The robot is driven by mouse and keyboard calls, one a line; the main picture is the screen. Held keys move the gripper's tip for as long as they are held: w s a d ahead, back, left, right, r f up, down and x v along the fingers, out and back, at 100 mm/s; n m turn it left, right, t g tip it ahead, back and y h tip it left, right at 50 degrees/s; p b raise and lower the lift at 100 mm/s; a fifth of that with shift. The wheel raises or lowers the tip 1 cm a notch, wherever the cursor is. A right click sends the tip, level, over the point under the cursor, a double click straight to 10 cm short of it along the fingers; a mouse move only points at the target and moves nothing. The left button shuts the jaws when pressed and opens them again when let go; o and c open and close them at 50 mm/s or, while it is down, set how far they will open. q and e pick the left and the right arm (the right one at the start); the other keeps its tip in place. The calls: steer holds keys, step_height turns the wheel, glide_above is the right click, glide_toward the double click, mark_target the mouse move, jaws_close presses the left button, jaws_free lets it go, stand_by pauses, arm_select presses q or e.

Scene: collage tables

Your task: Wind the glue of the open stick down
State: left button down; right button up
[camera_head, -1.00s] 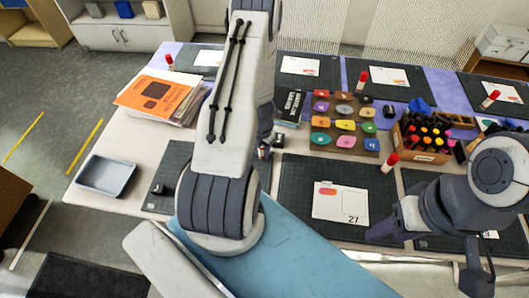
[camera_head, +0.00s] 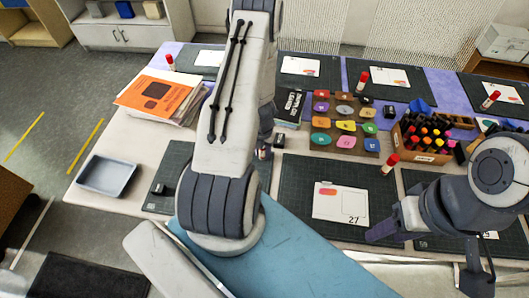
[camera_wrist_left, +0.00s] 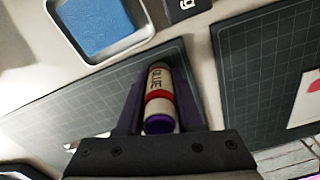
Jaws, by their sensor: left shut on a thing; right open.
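A glue stick (camera_wrist_left: 159,98) with a pale body marked GLUE, a red band and a purple end lies between the fingers of my left gripper (camera_wrist_left: 160,80) in the left wrist view. The gripper is shut on it, over a dark mat. The purple end points toward the wrist. I cannot tell whether any glue sticks out at the far end. In the head view my left arm hides most of this gripper; only a small bit of the stick (camera_head: 264,152) shows beside it. My right gripper (camera_head: 392,238) is open and empty near the table's front edge.
Several red-capped sticks, one of them (camera_head: 389,163), stand around the table. A coloured palette block (camera_head: 345,125) and a crowded wooden box (camera_head: 425,155) lie right of centre. A grey tray (camera_head: 107,175) and stacked papers (camera_head: 160,95) are left. A card (camera_head: 340,203) lies on the front mat.

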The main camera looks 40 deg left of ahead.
arm_select(q)
jaws_free()
stand_by(0.5)
steer(key=shift+r, duration=0.2)
steer(key=shift+s+r+p, duration=0.1)
steer(key=shift+r+p, duration=0.65)
steer(key=shift+p, duration=0.2)
steer(key=shift+r+p, duration=2.9)
